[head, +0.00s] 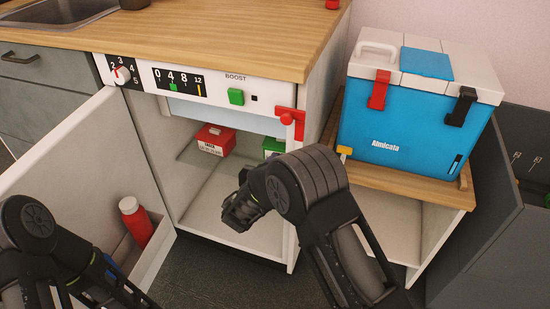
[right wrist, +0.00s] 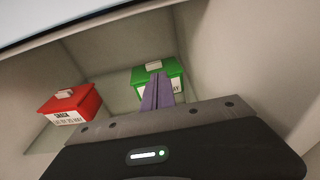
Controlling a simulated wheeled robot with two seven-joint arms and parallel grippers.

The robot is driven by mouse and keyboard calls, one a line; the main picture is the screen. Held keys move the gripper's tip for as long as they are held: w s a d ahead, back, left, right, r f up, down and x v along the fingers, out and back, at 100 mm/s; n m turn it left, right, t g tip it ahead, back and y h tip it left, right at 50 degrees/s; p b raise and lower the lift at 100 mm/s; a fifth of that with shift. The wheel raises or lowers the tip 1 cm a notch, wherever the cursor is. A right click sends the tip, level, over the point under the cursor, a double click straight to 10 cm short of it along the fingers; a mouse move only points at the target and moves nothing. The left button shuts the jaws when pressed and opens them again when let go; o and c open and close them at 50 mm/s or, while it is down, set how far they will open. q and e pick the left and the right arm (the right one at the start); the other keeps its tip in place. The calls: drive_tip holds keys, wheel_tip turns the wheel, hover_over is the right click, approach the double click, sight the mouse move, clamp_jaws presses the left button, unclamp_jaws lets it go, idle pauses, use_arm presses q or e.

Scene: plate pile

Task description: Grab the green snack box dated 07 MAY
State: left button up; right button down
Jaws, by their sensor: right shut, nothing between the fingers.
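A green snack box (head: 273,147) stands on the glass shelf inside the open cabinet, partly hidden by my right arm in the head view. In the right wrist view the green box (right wrist: 172,78) is straight ahead; its white label is partly covered by my fingers and the full date cannot be read. My right gripper (head: 238,212) is in the cabinet opening. Its purple fingers (right wrist: 157,92) are together, empty, and overlap the front of the green box; contact cannot be told. My left gripper is out of view; only my left arm shows.
A red snack box (head: 214,140) stands left of the green one; it also shows in the right wrist view (right wrist: 69,104). The open fridge door (head: 80,185) holds a red bottle (head: 136,220). A blue cooler (head: 415,120) stands on the right. Cabinet walls are close around the shelf.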

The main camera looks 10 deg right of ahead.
sight(284, 148)
drive_tip(key=b+x, duration=0.1)
drive_tip(key=x, duration=0.2)
drive_tip(key=r+b+x, duration=0.1)
drive_tip(key=x, duration=0.6)
drive_tip(key=shift+w+d+r+b, duration=0.1)
drive_tip(key=shift+w+d+b, duration=0.2)
drive_tip(key=shift+w+b, duration=0.1)
drive_tip(key=shift+s+f+b, duration=0.2)
drive_tip(key=shift+f+b, duration=0.3)
drive_tip(key=shift+f, duration=0.1)
drive_tip(key=shift+a+f, duration=0.1)
drive_tip(key=shift+a, duration=0.05)
